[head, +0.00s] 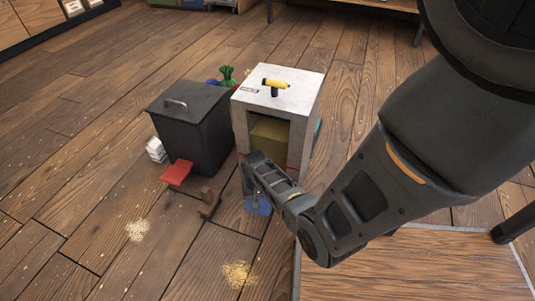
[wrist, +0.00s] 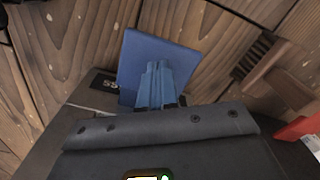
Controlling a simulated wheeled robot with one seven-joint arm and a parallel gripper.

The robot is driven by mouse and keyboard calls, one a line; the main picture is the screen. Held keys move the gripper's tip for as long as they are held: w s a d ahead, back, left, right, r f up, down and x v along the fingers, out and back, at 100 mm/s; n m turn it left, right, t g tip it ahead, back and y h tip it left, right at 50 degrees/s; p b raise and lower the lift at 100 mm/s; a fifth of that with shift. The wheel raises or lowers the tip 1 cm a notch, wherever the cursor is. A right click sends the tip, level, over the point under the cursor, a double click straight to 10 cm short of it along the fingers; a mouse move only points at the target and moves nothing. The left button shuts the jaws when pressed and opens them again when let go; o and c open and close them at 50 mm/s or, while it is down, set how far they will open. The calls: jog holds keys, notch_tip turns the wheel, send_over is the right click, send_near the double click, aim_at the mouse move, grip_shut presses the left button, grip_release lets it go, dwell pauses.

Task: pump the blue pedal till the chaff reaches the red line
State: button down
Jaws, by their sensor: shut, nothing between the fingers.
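The blue pedal (head: 257,207) sticks out low at the foot of a white cabinet (head: 300,90). It also shows as a flat blue plate in the wrist view (wrist: 140,55). My gripper (head: 256,196) is shut and empty, pointing down over the pedal; in the wrist view its fingertips (wrist: 155,68) overlap the plate. I cannot tell whether they touch it. The cabinet's front opening shows tan-olive chaff (head: 270,138), with a dark gap above it. My arm hides the lower front.
A black lidded bin (head: 195,125) with a red pedal (head: 177,172) stands left of the cabinet. A brown brush (head: 209,203) lies on the floor near it. Pale spills (head: 137,230) dot the open floor in front.

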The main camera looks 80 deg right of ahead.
jog(key=shift+f, duration=0.2)
dwell(0.4)
jog(key=shift+f+b, duration=1.05)
jog(key=shift+f, duration=0.3)
jog(key=shift+f, duration=0.95)
jog(key=shift+a, duration=0.1)
jog(key=shift+r, duration=0.15)
notch_tip(320, 180, up, 9)
jog(key=p, duration=0.9)
